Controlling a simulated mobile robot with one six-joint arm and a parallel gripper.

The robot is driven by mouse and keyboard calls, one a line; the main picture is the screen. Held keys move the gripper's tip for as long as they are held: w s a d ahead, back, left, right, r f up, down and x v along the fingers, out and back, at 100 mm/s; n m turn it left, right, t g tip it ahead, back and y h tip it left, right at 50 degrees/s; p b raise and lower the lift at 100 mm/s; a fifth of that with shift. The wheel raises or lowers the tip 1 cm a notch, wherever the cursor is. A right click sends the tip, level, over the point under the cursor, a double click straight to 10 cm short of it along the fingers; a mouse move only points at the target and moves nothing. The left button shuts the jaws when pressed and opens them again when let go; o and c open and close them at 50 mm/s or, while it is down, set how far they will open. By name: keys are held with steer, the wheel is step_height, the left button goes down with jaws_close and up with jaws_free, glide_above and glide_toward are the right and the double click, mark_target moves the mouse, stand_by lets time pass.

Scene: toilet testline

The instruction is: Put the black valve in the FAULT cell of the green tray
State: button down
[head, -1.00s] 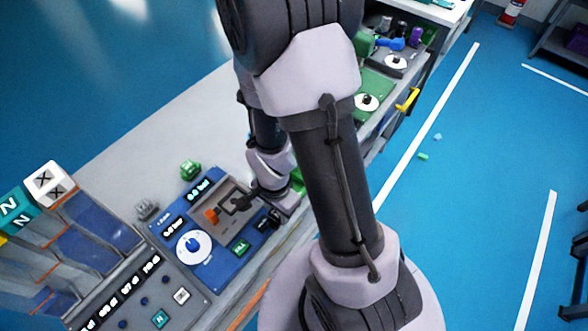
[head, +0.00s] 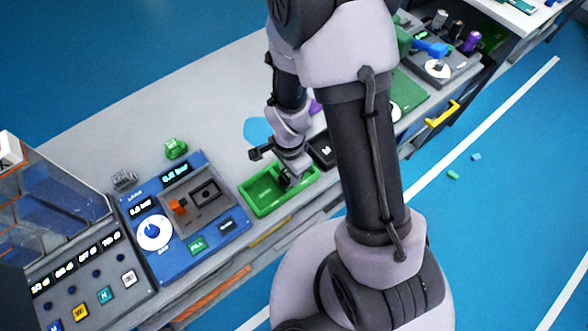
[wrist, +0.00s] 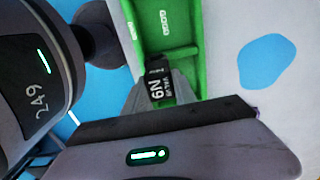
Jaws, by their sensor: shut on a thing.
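In the wrist view my gripper (wrist: 160,98) is shut on the black valve (wrist: 158,88), a small dark block with white lettering. The green tray (wrist: 187,52) lies beyond it, split by a divider, with small white labels too blurred to read. In the head view the green tray (head: 250,206) sits on the bench right of the blue panel. My gripper (head: 287,182) points down over the tray's right part. The valve is hard to make out there. I cannot tell whether it touches the tray floor or which cell is FAULT.
The blue LEAK panel (head: 153,262) with a white dial stands left of the tray. A green block (head: 175,148) lies behind it. A flat light-blue patch (head: 258,129) marks the bench behind the tray. A black box (head: 322,150) stands close right of the tray.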

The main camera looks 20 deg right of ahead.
steer(key=w+d, duration=0.1)
steer(key=w, duration=0.1)
steer(key=shift+w+d+f, duration=0.1)
steer(key=shift+w+d, duration=0.3)
steer(key=shift+w+d+f, duration=0.15)
steer(key=shift+w+f, duration=0.05)
steer(key=shift+f, duration=0.05)
steer(key=shift+f+b, duration=0.75)
steer(key=shift+f, duration=0.8)
steer(key=shift+f, duration=0.15)
steer(key=c, duration=1)
jaws_free()
